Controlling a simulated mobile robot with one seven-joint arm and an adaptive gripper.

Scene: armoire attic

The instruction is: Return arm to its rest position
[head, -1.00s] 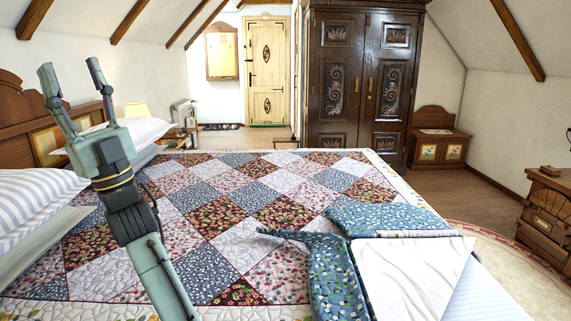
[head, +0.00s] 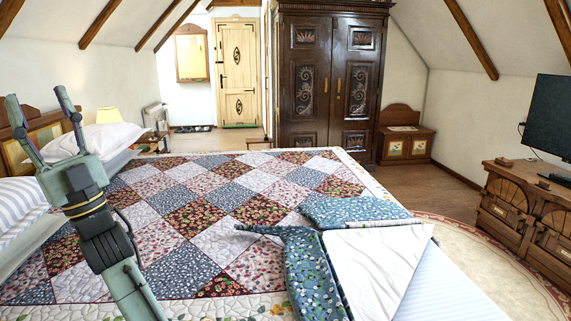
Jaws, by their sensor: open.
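My gripper (head: 38,104) is at the left of the head view, raised above the left part of the bed and pointing up. Its two fingers are spread apart, with nothing between them. My arm rises from the bottom left edge of the view, in front of the patchwork quilt (head: 205,215). Pillows show behind and beside the gripper.
The quilted bed fills the middle, with a folded blue floral cover (head: 355,212) and a white sheet at its front right. A dark wardrobe (head: 330,90) stands behind. A wooden dresser (head: 530,212) with a television (head: 550,115) is at right. Floor shows between bed and dresser.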

